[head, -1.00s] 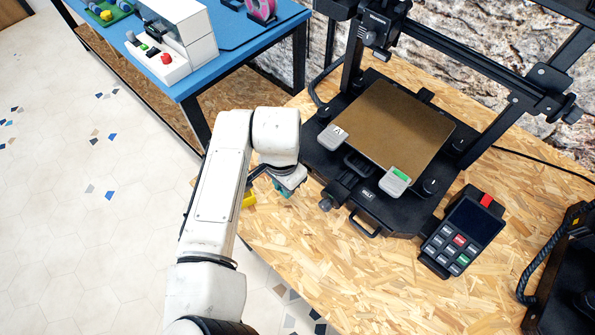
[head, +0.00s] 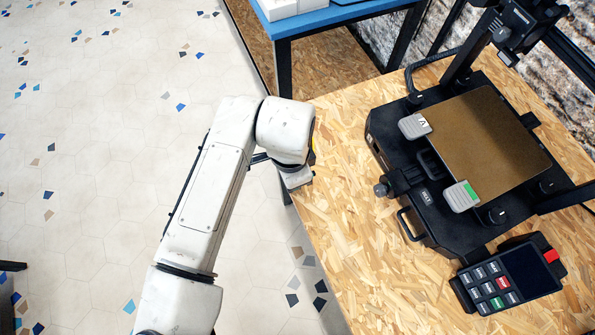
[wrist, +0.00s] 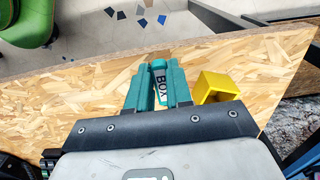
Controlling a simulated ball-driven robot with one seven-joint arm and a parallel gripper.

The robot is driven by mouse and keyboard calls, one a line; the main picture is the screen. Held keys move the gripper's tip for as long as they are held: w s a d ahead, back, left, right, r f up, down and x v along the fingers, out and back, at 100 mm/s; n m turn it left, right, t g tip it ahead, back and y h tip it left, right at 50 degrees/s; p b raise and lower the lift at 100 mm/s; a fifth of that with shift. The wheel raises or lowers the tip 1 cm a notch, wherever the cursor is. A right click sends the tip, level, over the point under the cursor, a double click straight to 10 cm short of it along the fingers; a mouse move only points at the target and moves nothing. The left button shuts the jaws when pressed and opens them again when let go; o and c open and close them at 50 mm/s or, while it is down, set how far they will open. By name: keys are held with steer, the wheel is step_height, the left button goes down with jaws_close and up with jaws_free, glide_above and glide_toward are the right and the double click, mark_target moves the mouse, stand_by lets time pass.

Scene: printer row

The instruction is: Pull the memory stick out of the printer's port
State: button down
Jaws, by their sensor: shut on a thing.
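In the wrist view my gripper (wrist: 159,65) has teal fingers closed on a small, narrow thing (wrist: 160,84) with lettering that reads "BOX". Its lower part is hidden between the fingers; I cannot tell whether it is the memory stick. In the head view my wrist hides the fingers at the table's left edge, well left of the printer. The black printer (head: 420,215) stands on the table with its keypad panel (head: 507,280) at front right. A red piece (head: 551,256) sits at the panel's upper right corner; I cannot make out a port there.
A yellow open box (wrist: 216,88) stands just right of my fingers in the wrist view. The wood-chip table (head: 345,225) is bare between my wrist and the printer. A blue table (head: 330,18) is behind. A green chair (wrist: 28,22) stands beyond the table edge.

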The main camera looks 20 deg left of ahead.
steer(key=shift+s+a, duration=1.3)
steer(key=shift+a, duration=0.1)
step_height(320, 180, up, 6)
steer(key=s+a+p, duration=0.1)
steer(key=p, duration=0.4)
steer(key=shift+s+a+p, duration=0.15)
steer(key=shift+a+p, duration=0.05)
steer(key=shift+p, duration=0.1)
